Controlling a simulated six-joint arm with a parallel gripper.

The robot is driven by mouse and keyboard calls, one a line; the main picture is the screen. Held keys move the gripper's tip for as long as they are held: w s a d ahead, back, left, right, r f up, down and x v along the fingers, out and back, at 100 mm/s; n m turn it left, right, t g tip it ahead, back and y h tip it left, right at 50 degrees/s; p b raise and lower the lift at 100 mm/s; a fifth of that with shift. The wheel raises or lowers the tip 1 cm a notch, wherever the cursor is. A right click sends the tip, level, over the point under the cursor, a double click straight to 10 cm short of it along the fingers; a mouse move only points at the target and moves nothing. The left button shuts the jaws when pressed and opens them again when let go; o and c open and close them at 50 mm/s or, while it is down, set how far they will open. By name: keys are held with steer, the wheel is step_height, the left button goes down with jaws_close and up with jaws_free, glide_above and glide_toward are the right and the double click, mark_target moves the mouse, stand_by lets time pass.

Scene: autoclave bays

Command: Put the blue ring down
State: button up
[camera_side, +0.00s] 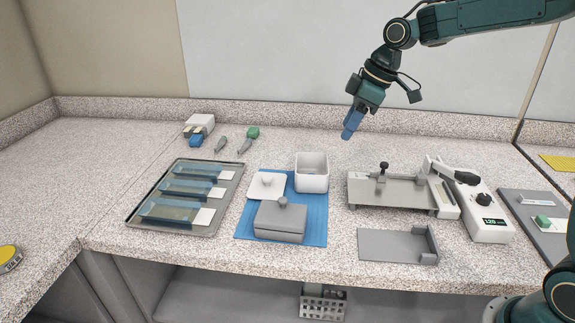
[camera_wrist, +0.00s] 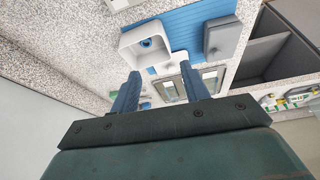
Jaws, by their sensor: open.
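The blue ring (camera_wrist: 147,43) lies inside the open white box (camera_wrist: 126,42), seen in the wrist view. In the side view the white box (camera_side: 312,181) stands on the back right corner of the blue mat (camera_side: 313,213), and its walls hide the ring. My gripper (camera_side: 348,130) is raised above the counter, behind and to the right of the box. In the wrist view its two blue fingers (camera_wrist: 160,86) are spread apart with nothing held between them. The gripper does not touch the box or the ring.
A white lid (camera_side: 267,186) and a grey lidded box (camera_side: 280,221) share the mat. A metal tray (camera_side: 229,195) with blue pouches is left. A sealer (camera_side: 488,212) with a grey platform (camera_side: 398,192) stands right. A grey bracket (camera_side: 395,247) lies at the front.

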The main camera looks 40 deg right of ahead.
steer(key=s+a+r+m+h, duration=0.15)
steer(key=s+r+m, duration=0.3)
steer(key=s, duration=0.95)
steer(key=s+f+m+t+h, duration=0.1)
steer(key=s+f+m+t, duration=0.1)
steer(key=s, duration=1.3)
steer(key=shift+f+m, duration=0.2)
steer(key=shift+m, duration=0.55)
